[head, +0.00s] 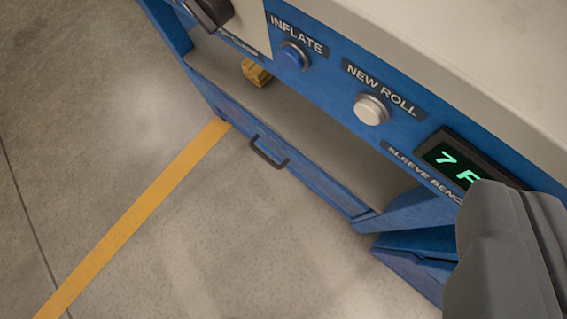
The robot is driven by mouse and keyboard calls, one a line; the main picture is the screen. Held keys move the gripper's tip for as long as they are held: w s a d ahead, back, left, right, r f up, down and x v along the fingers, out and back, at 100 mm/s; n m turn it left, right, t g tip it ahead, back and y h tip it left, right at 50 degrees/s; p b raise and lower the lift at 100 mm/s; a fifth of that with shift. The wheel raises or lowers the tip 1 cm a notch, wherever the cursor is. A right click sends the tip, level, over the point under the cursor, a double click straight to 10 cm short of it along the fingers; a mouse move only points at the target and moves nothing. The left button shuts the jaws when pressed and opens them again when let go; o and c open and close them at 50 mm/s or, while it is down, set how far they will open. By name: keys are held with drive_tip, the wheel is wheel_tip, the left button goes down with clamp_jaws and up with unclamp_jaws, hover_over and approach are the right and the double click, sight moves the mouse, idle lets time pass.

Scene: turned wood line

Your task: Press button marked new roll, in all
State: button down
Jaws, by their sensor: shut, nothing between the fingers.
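The white round button (370,109) sits on the blue front panel of the bench, under a dark label reading NEW ROLL (384,88). It has a metal ring around it and nothing covers it. My gripper (500,192) is the grey shape at the lower right. It is shut and empty, and in the picture it lies below and right of the button, apart from it. It hides part of the green-lit display (462,163), which shows a 7 and part of another character.
A blue button (294,56) labelled INFLATE is left of the white one. A black lever (208,12) is at the top left. A yellow line (130,220) crosses the clear floor.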

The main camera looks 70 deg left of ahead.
drive_tip(key=n+g, duration=0.2)
approach(369, 112)
drive_tip(key=s+f, duration=0.7)
drive_tip(key=shift+w+a, duration=0.2)
drive_tip(key=shift+w, duration=0.1)
drive_tip(key=w+a, duration=0.2)
drive_tip(key=w, duration=0.6)
drive_tip(key=shift+w, duration=0.3)
drive_tip(key=shift+w, duration=0.1)
idle(1.1)
drive_tip(key=shift+w+a+r, duration=0.1)
drive_tip(key=shift+w, duration=0.05)
drive_tip(key=shift+w+a+p, duration=0.1)
drive_tip(key=shift+w+p, duration=0.2)
drive_tip(key=shift+w, duration=0.05)
idle(0.8)
drive_tip(key=shift+s, duration=0.8)
